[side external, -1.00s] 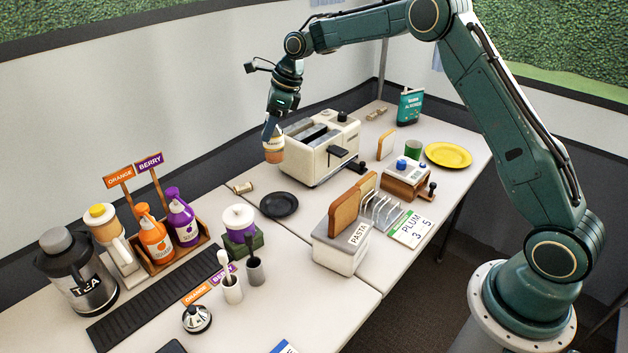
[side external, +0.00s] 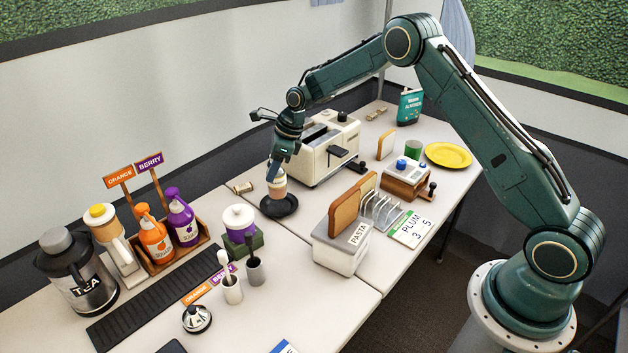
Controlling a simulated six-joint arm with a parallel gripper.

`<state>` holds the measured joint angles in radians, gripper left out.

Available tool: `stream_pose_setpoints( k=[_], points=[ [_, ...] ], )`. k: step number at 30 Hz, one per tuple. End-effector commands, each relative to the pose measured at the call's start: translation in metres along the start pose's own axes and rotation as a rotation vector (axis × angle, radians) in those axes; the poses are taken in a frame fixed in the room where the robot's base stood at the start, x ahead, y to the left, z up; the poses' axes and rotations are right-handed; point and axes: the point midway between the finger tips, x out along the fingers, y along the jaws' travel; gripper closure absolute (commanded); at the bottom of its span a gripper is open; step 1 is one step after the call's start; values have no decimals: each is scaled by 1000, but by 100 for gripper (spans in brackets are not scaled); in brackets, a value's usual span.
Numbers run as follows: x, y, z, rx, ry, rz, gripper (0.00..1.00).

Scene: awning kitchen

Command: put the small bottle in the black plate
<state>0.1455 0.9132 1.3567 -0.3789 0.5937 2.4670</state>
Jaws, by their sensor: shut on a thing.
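The black plate (side external: 284,209) lies on the white table in front of the toaster. My gripper (side external: 276,167) points down over the plate, shut on the small bottle (side external: 277,188). The bottle is tan with a pale upper part and looks upright. It is over the plate, with its lower end at or just above the plate's surface; I cannot tell whether they touch. My gripper's fingers hide part of the bottle's top and side.
A white toaster (side external: 318,150) stands close behind and right of the plate. A small tan piece (side external: 243,187) lies to the left.

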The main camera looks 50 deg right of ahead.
Motion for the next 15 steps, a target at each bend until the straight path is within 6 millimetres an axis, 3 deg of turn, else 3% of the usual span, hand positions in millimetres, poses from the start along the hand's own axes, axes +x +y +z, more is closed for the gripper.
stream_pose_setpoints(
  k=[9, 15],
  points=[
    [31, 0, -13, 1, 3, 2, 92],
    [38, 0, -16, 0, 1, 0, 92]
  ],
)
